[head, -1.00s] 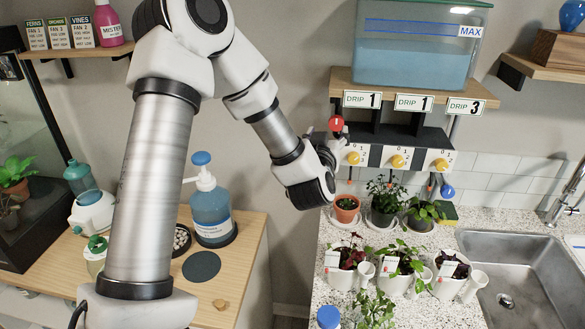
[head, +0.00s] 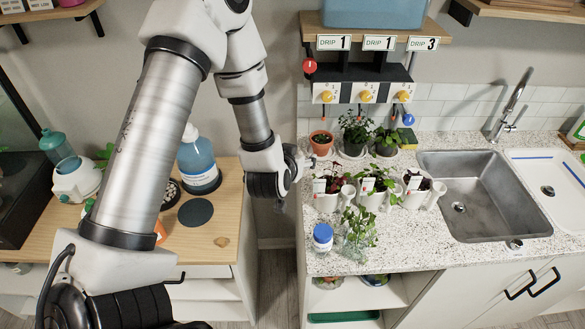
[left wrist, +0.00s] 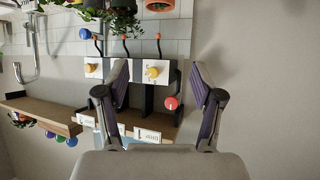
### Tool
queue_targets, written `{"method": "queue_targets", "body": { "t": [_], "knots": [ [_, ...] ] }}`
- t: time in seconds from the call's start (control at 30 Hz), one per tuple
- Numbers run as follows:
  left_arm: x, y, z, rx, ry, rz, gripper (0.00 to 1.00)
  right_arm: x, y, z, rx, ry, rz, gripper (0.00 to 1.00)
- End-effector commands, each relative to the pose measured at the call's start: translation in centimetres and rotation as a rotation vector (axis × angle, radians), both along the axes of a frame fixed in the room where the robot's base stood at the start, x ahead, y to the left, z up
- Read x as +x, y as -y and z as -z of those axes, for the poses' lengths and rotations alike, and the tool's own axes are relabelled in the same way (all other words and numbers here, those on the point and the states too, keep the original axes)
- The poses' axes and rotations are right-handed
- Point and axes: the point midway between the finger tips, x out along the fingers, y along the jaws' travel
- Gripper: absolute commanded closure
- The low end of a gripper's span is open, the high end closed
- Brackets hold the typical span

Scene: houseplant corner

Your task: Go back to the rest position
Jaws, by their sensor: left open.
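My left gripper (left wrist: 160,85) is open, with nothing between its two fingers in the left wrist view. In the head view my left arm comes down from the top, and its gripper end (head: 296,162) hangs in front of the wall, just left of the potted plants. It is below the drip panel (head: 342,86) and apart from its yellow knobs. The panel, its yellow knobs and the red knob (left wrist: 171,103) show upside down beyond the fingers in the left wrist view. My right gripper is not in view.
Small pots (head: 321,143) and white planters stand on the speckled counter (head: 430,222) right of the gripper, with a blue-lidded jar (head: 323,236) in front. A steel sink (head: 485,196) is farther right. A blue pump bottle (head: 198,163) stands on the wooden cabinet at left.

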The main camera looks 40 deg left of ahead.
Motion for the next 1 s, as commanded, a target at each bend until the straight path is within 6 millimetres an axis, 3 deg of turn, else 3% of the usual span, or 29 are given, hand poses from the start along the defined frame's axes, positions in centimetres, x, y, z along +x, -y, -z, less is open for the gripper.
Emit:
{"method": "queue_targets", "body": {
  "t": [0.2, 0.77, 0.87, 1.0],
  "knots": [
    [-1.0, 0.9, 2.0, -0.012, -0.059, 0.025, 0.33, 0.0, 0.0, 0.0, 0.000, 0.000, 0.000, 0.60],
    [-1.1, 1.0, 2.2, -0.014, -0.065, 0.028, 0.33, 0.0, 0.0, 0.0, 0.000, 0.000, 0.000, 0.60],
    [-2.1, 1.7, 4.0, -0.024, -0.117, 0.047, 0.33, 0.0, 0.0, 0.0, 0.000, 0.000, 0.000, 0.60],
    [-6.7, 4.6, 10.4, -0.066, -0.327, 0.122, 0.33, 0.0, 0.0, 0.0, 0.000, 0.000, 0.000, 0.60]
  ]
}}
